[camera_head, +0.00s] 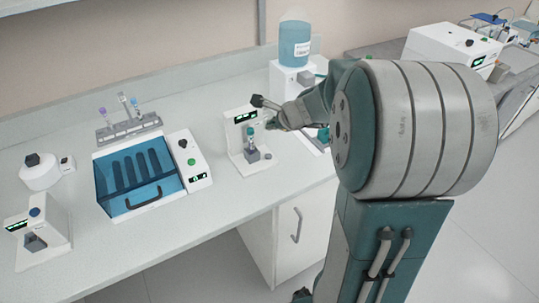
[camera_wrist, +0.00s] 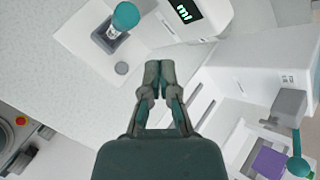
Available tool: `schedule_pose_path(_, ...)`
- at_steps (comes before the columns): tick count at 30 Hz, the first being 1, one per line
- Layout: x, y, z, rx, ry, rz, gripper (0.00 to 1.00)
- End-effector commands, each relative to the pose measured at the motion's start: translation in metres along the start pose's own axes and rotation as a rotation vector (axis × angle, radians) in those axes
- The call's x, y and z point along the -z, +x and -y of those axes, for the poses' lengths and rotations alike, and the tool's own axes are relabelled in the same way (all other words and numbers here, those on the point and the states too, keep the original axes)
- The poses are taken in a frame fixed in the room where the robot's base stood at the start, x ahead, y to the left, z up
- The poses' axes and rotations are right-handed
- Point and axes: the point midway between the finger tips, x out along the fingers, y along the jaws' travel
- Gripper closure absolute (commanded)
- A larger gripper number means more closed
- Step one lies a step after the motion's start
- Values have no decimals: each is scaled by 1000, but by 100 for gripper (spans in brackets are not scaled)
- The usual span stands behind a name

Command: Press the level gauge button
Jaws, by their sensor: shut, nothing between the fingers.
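A small white device (camera_head: 244,134) with a lit green display stands on the bench and looks like the level gauge. A tube with a teal cap (camera_head: 250,132) stands in a grey holder on its base. In the head view, my gripper (camera_head: 272,123) is beside the device's right side.
A blue-lidded box (camera_head: 140,180), a tube rack (camera_head: 130,127) and another small display device (camera_head: 38,232) stand to the left. A blue-liquid bottle (camera_head: 294,42) on a white unit stands behind. A purple block (camera_wrist: 270,160) lies at the lower right. Bench before the device is clear.

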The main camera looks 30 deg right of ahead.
Motion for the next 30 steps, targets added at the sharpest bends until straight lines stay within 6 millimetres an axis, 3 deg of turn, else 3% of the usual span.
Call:
schedule_pose_path(18, 38, 51, -38, -3, 0, -1, 100)
schedule_pose_path(30, 43, 58, -43, -1, -2, -1, 100)
